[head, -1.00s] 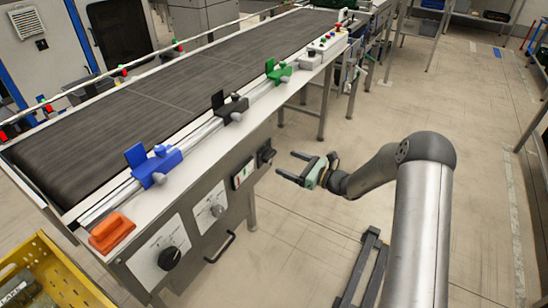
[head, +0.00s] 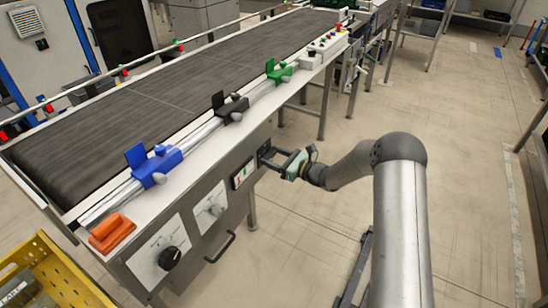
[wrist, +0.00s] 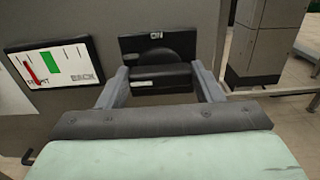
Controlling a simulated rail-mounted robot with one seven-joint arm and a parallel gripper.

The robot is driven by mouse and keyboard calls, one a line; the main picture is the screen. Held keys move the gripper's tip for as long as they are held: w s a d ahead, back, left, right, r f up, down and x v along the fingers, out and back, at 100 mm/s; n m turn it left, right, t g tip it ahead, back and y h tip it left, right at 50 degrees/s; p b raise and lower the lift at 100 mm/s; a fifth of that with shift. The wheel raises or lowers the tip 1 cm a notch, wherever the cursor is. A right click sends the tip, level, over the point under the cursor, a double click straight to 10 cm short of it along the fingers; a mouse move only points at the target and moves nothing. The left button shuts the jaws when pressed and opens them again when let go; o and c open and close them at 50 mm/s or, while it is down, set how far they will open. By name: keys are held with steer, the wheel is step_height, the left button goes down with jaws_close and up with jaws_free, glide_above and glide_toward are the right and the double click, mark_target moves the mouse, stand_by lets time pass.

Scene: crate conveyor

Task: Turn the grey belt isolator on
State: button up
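The belt isolator (wrist: 158,48) is a dark box on the grey side panel of the conveyor, with a plate marked "ON" at its top. Its dark bar-like handle (wrist: 161,77) lies across in the wrist view. In the head view the isolator (head: 264,149) is small and partly behind my gripper. My gripper (wrist: 161,88) is open, with one finger on each side of the handle; I cannot tell whether they touch it. In the head view my gripper (head: 270,158) reaches the panel from the right.
A black-framed gauge (wrist: 54,62) with red and green bars sits left of the isolator. Rotary knobs (head: 169,258) and a bar handle (head: 220,247) are farther left on the panel. A yellow crate (head: 62,270) stands at lower left. The floor to the right is open.

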steer(key=shift+m, duration=0.3)
steer(key=m+p, duration=0.1)
steer(key=m, duration=0.1)
steer(key=shift+r+m, duration=0.1)
steer(key=shift+m, duration=0.3)
steer(key=m+p, duration=0.2)
steer(key=m, duration=0.3)
steer(key=shift+w+d, duration=0.1)
steer(key=m+p, duration=0.2)
steer(key=m, duration=0.3)
steer(key=m+p, duration=0.1)
steer(key=m, duration=0.3)
steer(key=shift+f, duration=0.2)
steer(key=shift+m, duration=0.3)
steer(key=o, duration=1)
